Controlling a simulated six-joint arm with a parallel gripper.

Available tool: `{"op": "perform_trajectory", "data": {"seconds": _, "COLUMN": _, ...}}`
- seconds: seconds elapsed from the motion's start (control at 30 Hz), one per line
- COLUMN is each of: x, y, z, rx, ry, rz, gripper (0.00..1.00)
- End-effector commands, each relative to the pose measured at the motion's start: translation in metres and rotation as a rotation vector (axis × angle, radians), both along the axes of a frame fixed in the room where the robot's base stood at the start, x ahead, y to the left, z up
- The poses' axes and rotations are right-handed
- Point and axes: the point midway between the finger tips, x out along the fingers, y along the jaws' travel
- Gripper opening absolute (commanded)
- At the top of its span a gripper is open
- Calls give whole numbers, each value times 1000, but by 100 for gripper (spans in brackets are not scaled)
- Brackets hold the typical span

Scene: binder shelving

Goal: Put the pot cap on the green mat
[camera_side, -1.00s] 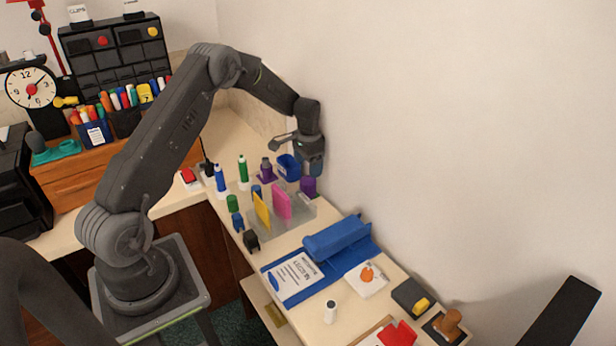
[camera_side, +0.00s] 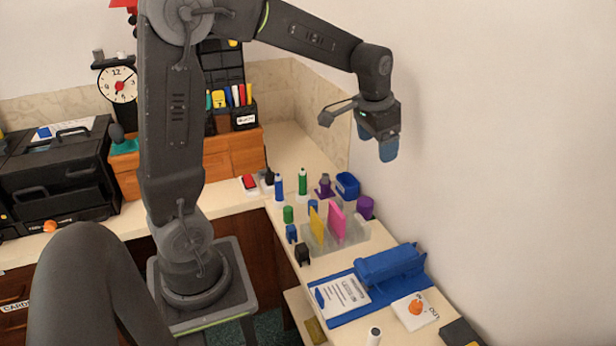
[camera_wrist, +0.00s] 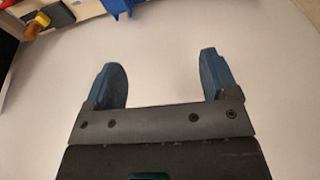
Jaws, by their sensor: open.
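My gripper (camera_side: 388,148) is raised in the air by the wall, well above the right-hand counter. In the wrist view its two blue fingers (camera_wrist: 160,68) stand wide apart with nothing between them. Several small items that could include the pot cap stand on the counter below: a green cylinder (camera_side: 288,214), a purple cylinder (camera_side: 365,207) and a purple pot (camera_side: 324,187). I cannot tell which one is the pot cap. No green mat is clearly recognizable; a blue mat (camera_side: 346,317) lies on the counter with a clipboard on it.
A clear holder with a yellow card (camera_side: 317,222) and a pink card (camera_side: 337,221) stands mid-counter. Blue and green bottles (camera_side: 302,182) stand behind it.

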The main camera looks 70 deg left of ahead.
Motion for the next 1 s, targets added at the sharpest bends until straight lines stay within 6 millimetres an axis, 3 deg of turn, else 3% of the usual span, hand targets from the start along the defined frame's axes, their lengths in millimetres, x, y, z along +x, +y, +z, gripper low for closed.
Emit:
{"op": "perform_trajectory", "data": {"seconds": 0.1, "x": -46, "y": -35, "z": 28, "rx": -1, "ry": -71, "rz": 0, "gripper": 80}}
{"op": "perform_trajectory", "data": {"seconds": 0.2, "x": -85, "y": -58, "z": 40, "rx": -9, "ry": -123, "rz": 3, "gripper": 80}}
{"op": "perform_trajectory", "data": {"seconds": 0.4, "x": -157, "y": -90, "z": 41, "rx": -37, "ry": -219, "rz": 10, "gripper": 80}}
{"op": "perform_trajectory", "data": {"seconds": 0.5, "x": -181, "y": -99, "z": 35, "rx": -51, "ry": -251, "rz": 13, "gripper": 80}}
{"op": "perform_trajectory", "data": {"seconds": 0.7, "x": -201, "y": -105, "z": 28, "rx": -65, "ry": -279, "rz": 17, "gripper": 80}}
{"op": "perform_trajectory", "data": {"seconds": 1.0, "x": -202, "y": -105, "z": 27, "rx": -66, "ry": -279, "rz": 18, "gripper": 80}}
